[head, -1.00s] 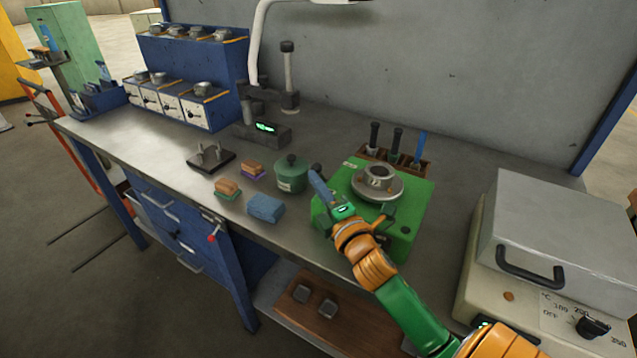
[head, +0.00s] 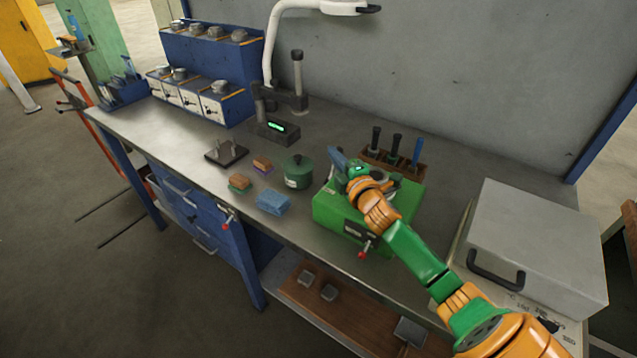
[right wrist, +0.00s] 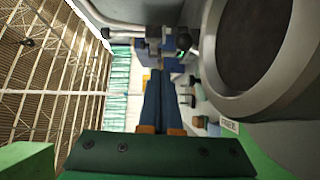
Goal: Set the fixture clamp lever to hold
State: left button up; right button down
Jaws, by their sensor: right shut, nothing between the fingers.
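The green fixture (head: 335,208) sits on the bench, its round metal seat partly hidden behind my right arm. A small red-knobbed lever (head: 365,250) shows at its front face. My right gripper (head: 337,158) is shut and empty over the fixture's far left part. In the right wrist view its blue fingers (right wrist: 161,100) are together, beside the large metal ring (right wrist: 212,60). The lever's setting cannot be read. My left gripper is out of view.
A grey-lidded oven (head: 535,240) stands at the right.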

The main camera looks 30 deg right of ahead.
jog(key=shift+w+d, duration=0.3)
jog(key=shift+d, duration=0.05)
jog(key=shift+s+d, duration=0.15)
jog(key=shift+d, duration=0.2)
jog(key=shift+r, duration=0.1)
